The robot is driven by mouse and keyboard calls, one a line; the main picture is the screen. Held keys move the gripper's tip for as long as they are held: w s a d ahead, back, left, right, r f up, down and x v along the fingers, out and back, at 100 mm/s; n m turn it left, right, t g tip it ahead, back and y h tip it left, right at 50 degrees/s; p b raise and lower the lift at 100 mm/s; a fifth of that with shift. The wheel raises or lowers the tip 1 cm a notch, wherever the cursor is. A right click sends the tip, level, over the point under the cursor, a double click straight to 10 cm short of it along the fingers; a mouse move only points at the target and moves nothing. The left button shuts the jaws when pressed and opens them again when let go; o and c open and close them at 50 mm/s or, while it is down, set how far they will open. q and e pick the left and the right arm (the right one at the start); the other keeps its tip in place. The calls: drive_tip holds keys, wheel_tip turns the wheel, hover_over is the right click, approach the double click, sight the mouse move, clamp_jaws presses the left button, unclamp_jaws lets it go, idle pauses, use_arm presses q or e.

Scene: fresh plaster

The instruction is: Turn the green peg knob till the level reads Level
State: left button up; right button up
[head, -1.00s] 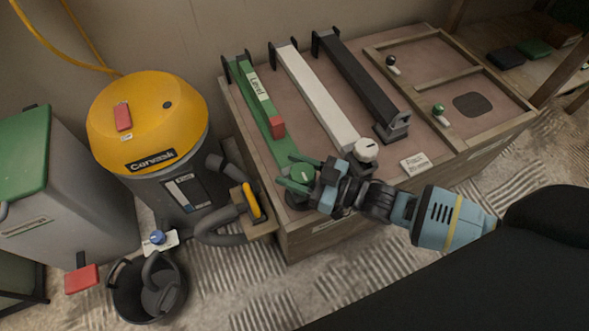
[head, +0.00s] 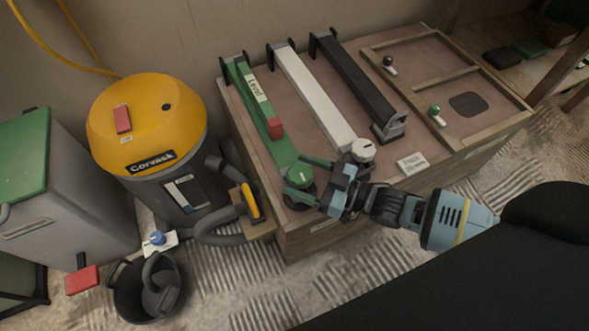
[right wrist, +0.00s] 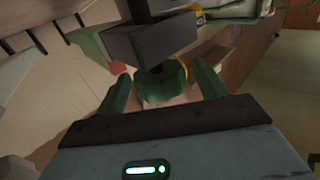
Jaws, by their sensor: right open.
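The green knob (head: 300,177) with a pale mark on top sits at the near end of a green beam. The beam carries a label reading "Level" (head: 257,84) and a red block (head: 275,129). My right gripper (head: 307,181) is open at the knob, its fingers reaching in from the right. In the right wrist view the knob (right wrist: 162,84) lies between the two spread fingers, with gaps beside it. A dark block (right wrist: 150,37) hides part of the knob there. A smaller green-topped knob (head: 434,109) stands on the right panel. My left gripper is out of view.
Beside the green beam lie a white beam (head: 312,98) with a white knob (head: 362,150) close to my gripper, and a black beam (head: 350,82). A yellow vacuum (head: 150,115) and its hose stand left of the box. A bucket (head: 125,300) stands on the floor.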

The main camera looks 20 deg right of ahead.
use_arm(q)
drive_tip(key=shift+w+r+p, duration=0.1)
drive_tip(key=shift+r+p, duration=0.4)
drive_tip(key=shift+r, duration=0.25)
use_arm(e)
drive_tip(key=shift+v, duration=2.7)
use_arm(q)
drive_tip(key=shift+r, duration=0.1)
use_arm(e)
drive_tip(key=shift+a, duration=0.1)
